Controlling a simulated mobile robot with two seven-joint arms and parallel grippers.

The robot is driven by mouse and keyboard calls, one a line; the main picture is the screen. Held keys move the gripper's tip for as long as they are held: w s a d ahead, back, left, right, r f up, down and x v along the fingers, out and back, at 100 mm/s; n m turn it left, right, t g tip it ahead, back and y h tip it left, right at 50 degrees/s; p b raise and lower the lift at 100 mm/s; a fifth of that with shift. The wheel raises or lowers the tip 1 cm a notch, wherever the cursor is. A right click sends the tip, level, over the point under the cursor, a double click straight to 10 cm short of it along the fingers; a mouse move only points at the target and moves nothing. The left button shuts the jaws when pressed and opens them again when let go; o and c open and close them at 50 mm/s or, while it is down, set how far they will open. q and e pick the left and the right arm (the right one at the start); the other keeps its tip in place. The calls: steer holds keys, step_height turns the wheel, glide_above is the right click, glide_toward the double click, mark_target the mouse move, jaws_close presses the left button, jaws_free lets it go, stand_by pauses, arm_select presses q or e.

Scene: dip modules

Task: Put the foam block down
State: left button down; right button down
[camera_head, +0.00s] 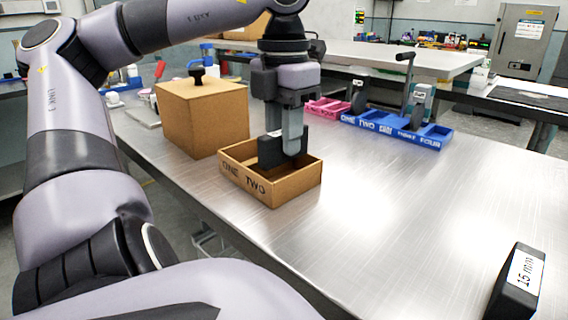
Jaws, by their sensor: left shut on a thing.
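My left gripper (284,140) points down over the open wooden tray (247,188), which is marked ONE and TWO. It is shut on a dark block, the foam block (269,151), whose lower part is inside the tray's walls. I cannot tell whether the block touches the tray floor. The fingers and the tray's front wall hide part of it. My right gripper is not in view.
A wooden box with a black knob (203,118) stands behind the tray at left. A blue rack with numbered slots (395,130) and a pink rack (328,107) stand behind. A black block labelled 15 mm (515,283) is at the front right. The table's middle is clear.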

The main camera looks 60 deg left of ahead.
mark_target(284, 160)
arm_select(q)
steer(key=shift+f, duration=0.35)
step_height(284, 160, down, 3)
steer(key=shift+r+b, duration=0.2)
steer(key=shift+b, duration=0.4)
steer(key=shift+f, duration=0.55)
steer(key=shift+r, duration=0.1)
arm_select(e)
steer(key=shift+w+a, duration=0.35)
arm_select(q)
steer(key=c, duration=1.4)
jaws_free()
steer(key=shift+f, duration=0.25)
steer(key=shift+o, duration=0.9)
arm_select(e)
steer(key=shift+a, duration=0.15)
arm_select(q)
steer(key=shift+r, duration=0.1)
